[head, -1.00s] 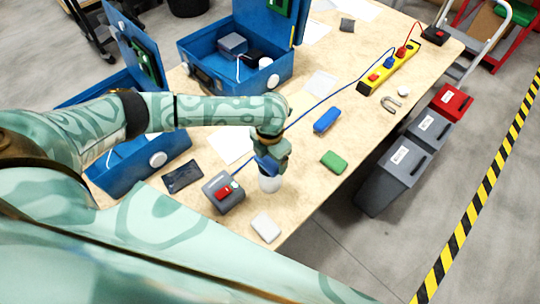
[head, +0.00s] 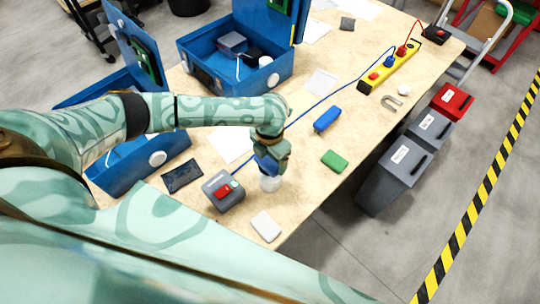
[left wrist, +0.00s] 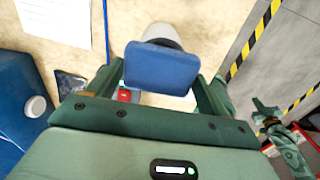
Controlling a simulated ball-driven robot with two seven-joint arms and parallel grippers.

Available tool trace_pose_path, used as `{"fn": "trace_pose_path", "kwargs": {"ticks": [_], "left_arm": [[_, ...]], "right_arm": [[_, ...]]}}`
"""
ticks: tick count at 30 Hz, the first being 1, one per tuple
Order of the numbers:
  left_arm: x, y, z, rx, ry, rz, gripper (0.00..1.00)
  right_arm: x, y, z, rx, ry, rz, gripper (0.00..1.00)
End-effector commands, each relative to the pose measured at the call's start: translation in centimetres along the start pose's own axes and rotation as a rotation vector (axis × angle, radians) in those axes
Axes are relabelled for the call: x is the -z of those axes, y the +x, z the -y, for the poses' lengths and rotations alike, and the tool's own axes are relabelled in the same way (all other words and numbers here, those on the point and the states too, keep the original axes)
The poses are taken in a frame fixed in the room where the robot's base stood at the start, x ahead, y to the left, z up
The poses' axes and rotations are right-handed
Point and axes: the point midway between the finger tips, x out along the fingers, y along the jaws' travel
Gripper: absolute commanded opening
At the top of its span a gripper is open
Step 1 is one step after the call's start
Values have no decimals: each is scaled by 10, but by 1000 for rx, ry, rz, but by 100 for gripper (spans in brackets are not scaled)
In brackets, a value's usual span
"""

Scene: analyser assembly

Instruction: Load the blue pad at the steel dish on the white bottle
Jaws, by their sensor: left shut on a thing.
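My left gripper (head: 268,164) is shut on a blue pad (left wrist: 162,68), which spans the space between its two fingers. The white bottle (head: 270,184) stands on the wooden table, directly below the gripper in the head view. In the left wrist view the rounded white and grey bottle (left wrist: 161,35) shows behind the pad, which hides much of it. I cannot make out a separate steel dish, nor tell whether the pad touches the bottle. My right gripper (left wrist: 265,106) shows small at the right of the left wrist view; its jaw state is unclear.
A grey box with a red switch (head: 223,193) stands just left of the bottle. A white pad (head: 266,227), a green pad (head: 334,161) and another blue pad (head: 327,119) lie nearby. Open blue cases (head: 200,57) stand farther back. Grey bins (head: 394,174) stand beyond the table's right edge.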

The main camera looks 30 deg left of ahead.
Motion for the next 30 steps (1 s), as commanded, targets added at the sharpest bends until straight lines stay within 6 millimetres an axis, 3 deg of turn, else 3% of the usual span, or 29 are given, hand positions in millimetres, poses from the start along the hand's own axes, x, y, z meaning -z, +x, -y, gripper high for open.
{"fn": "trace_pose_path", "kwargs": {"ticks": [30], "left_arm": [[0,12,0,0,0,-1,61]], "right_arm": [[0,7,4,4,3,0,0]]}}
